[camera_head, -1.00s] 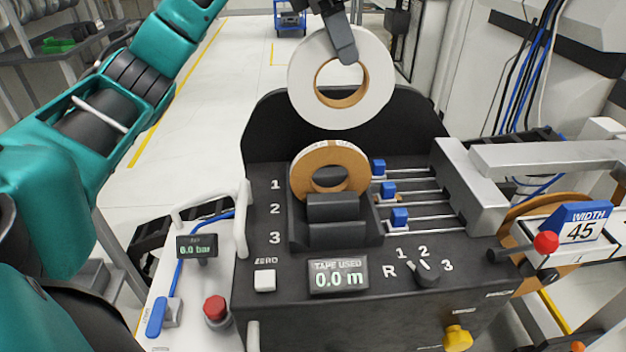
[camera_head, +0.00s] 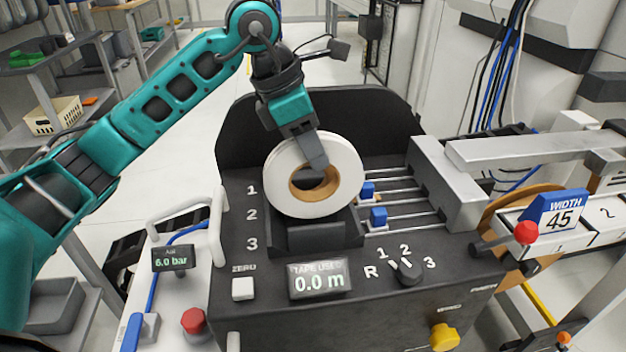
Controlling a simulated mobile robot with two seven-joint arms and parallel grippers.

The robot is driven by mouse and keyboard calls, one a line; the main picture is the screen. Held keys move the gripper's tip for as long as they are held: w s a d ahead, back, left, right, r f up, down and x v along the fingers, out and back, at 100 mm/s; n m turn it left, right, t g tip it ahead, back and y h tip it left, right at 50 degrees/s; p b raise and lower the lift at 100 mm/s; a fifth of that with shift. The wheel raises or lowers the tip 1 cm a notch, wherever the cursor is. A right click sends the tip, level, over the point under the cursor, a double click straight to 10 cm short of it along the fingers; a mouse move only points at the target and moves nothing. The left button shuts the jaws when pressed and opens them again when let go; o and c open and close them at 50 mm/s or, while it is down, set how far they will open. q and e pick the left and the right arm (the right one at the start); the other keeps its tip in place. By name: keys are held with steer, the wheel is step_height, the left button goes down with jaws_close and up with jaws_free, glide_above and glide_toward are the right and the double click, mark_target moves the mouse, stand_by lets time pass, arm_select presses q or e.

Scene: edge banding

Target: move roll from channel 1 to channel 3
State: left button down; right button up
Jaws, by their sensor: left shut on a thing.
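A white roll with a brown core (camera_head: 344,157) is held upright in my left gripper (camera_head: 318,170). The gripper is shut on its ring from above, with a finger across the upper front face. The roll is low over the black channel holder (camera_head: 315,236), near the 1 and 2 marks. I cannot tell which channel it lines up with or whether it touches the holder. The brown roll seen earlier in the holder is hidden now. My right gripper is not in view.
Blue sliders (camera_head: 378,216) on rods stand right of the holder. A black back plate (camera_head: 240,130) rises behind it. A silver block (camera_head: 450,185) is to the right. The panel has a 0.0 m display (camera_head: 319,280) and a selector knob (camera_head: 407,272).

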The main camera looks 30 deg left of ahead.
mark_target(322, 194)
arm_select(q)
steer(key=shift+f, duration=0.75)
step_height(322, 194, down, 4)
steer(key=shift+r+b, duration=0.25)
steer(key=shift+b, duration=0.1)
steer(key=shift+f, duration=0.25)
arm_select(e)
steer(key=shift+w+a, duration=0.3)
arm_select(q)
steer(key=shift+f+b, duration=0.35)
steer(key=shift+f, duration=0.05)
steer(key=c, duration=0.8)
jaws_free()
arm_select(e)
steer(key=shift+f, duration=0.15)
arm_select(q)
steer(key=shift+r, duration=0.1)
